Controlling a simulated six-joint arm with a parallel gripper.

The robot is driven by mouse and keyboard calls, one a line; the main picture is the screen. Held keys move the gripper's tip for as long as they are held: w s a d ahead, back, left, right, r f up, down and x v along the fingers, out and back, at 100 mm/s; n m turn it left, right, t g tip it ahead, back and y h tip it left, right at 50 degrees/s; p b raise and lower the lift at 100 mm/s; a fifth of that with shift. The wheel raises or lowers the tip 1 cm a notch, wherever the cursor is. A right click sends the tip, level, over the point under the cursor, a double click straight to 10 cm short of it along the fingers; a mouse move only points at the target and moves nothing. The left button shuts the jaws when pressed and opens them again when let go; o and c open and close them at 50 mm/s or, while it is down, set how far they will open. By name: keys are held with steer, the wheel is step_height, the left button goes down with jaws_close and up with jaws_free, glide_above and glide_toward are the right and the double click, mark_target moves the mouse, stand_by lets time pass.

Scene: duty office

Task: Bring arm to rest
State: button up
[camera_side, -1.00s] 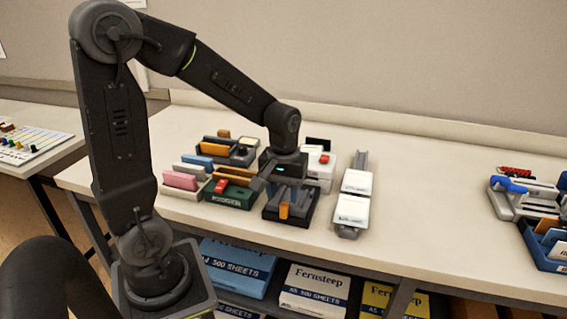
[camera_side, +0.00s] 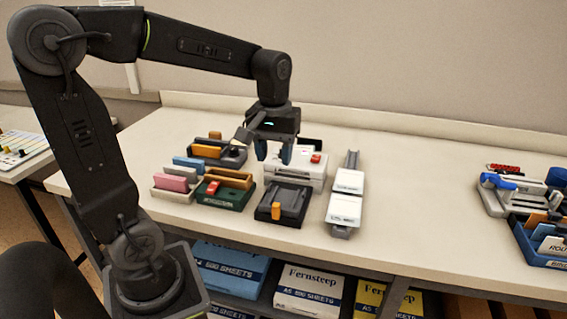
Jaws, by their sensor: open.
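My gripper (camera_side: 274,152) hangs from the raised arm with its blue-grey fingertips pointing down. It is open, and I see nothing between the fingers. It is above and behind a black tray with an orange piece (camera_side: 276,211), and in front of part of a white box with a red button (camera_side: 302,168). The fingertips look clear of the things below, though the exact height is hard to tell.
Left of the gripper are a green tray (camera_side: 221,198), a tray with pink and blue blocks (camera_side: 172,184) and a dark tray (camera_side: 232,157). A grey rail with white blocks (camera_side: 345,205) stands to the right. The table (camera_side: 420,200) is clear until the far-right trays.

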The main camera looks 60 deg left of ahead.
steer(key=s+d+m+t, duration=0.5)
steer(key=s+d+m, duration=0.3)
steer(key=s, duration=0.1)
steer(key=shift+s+d+r+m+t, duration=0.2)
steer(key=shift+r+m+t, duration=0.1)
steer(key=shift+r+m, duration=0.15)
